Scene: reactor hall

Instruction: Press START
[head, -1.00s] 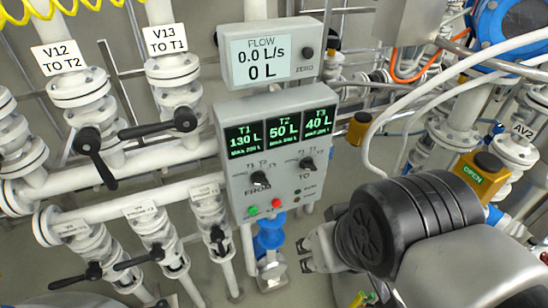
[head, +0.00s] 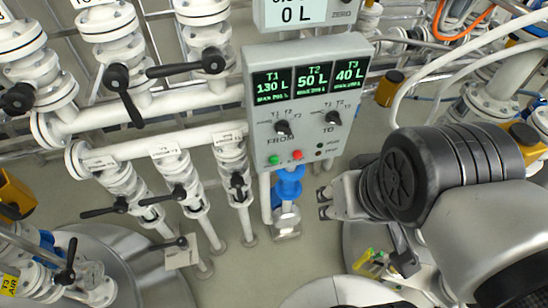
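The grey control panel (head: 306,105) shows three green-lit displays, T1 130 L, T2 50 L and T3 40 L. Below them are a FROM knob (head: 283,128) and a TO knob (head: 332,118). A green button (head: 274,160) and a red button (head: 298,155) sit at its lower edge; their labels are too small to read. My gripper (head: 324,203) is right of and below the buttons, apart from the panel. Its two fingertips point left with a gap between them and hold nothing.
A flow display (head: 297,14) reading 0 L is above the panel. A blue pipe fitting (head: 288,187) stands below the buttons, left of my gripper. White pipes and black-handled valves (head: 120,80) fill the left. Cables (head: 440,80) hang at right.

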